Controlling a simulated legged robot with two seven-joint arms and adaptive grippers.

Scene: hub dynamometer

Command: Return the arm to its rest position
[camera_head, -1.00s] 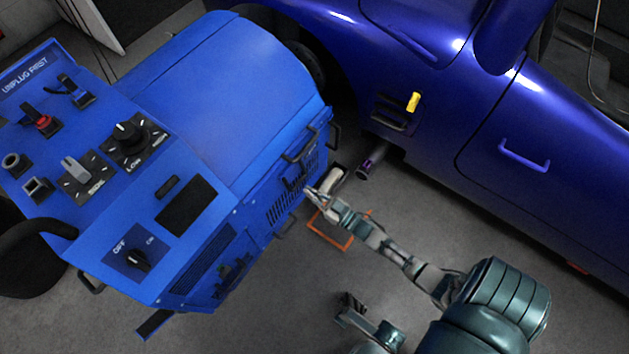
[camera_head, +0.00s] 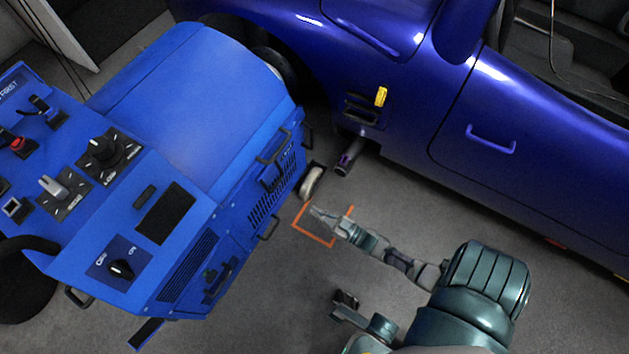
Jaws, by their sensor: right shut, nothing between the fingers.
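My right arm reaches up and left from the lower right, its large teal joint near the bottom. My right gripper (camera_head: 318,212) is shut and empty. It shows over the orange outlined square (camera_head: 331,242) on the floor, apart from the side of the blue machine (camera_head: 215,110). Another grey and teal part of mine shows at the bottom middle; I cannot make out a left gripper.
The blue machine's panel has knobs and switches, with handles on its side. A dark blue car (camera_head: 480,110) fills the upper right, with a yellow item (camera_head: 381,97) on its side. A caster wheel (camera_head: 311,181) and a pipe (camera_head: 348,158) lie between. Grey floor (camera_head: 260,315) is open below.

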